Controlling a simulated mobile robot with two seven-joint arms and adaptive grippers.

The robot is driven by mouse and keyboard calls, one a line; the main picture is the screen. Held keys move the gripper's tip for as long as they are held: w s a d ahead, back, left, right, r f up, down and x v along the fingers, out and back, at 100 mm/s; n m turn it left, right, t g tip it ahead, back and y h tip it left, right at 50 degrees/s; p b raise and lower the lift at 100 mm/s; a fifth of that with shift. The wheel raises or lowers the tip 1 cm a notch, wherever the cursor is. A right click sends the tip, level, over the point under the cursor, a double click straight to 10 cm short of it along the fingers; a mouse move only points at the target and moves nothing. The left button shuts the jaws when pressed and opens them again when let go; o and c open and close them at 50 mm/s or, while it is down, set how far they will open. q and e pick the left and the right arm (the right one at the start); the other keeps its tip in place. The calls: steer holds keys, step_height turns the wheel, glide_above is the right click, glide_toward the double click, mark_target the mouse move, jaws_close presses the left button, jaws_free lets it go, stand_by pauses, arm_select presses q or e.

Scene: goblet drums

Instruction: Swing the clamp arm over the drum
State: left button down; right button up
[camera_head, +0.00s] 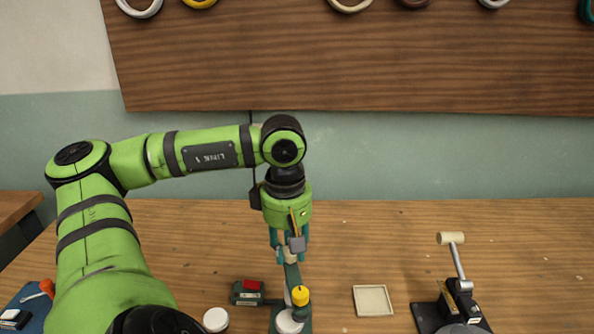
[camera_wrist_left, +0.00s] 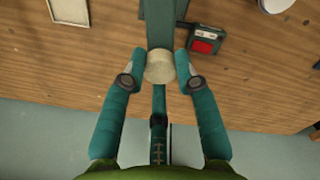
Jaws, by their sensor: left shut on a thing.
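My left gripper (camera_head: 289,252) points down over the bench, with its teal fingers closed on a cream knob (camera_wrist_left: 160,66). The wrist view shows a fingertip on each side of the knob (camera_head: 291,258). The knob sits at the end of a grey-green bar, the clamp arm (camera_head: 292,275), which runs from the gripper towards the near side of the bench. A yellow knob (camera_head: 300,295) stands by the bar's near end, over a white round top (camera_head: 289,322), perhaps the drum, cut by the frame edge. My right gripper is not in view.
A dark box with a red top (camera_head: 250,285) lies left of the clamp. A shallow cream tray (camera_head: 373,301) lies to its right. A black lever device (camera_head: 455,300) with a cream handle stands farther right. A white round thing (camera_head: 215,320) is near left.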

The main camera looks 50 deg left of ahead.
arm_select(q)
steer(key=shift+s+f+m+b, duration=0.15)
steer(key=shift+m+b, duration=0.4)
steer(key=shift+m, duration=0.55)
steer(key=c, duration=0.9)
jaws_free()
steer(key=shift+a, duration=0.15)
steer(key=shift+c, duration=0.2)
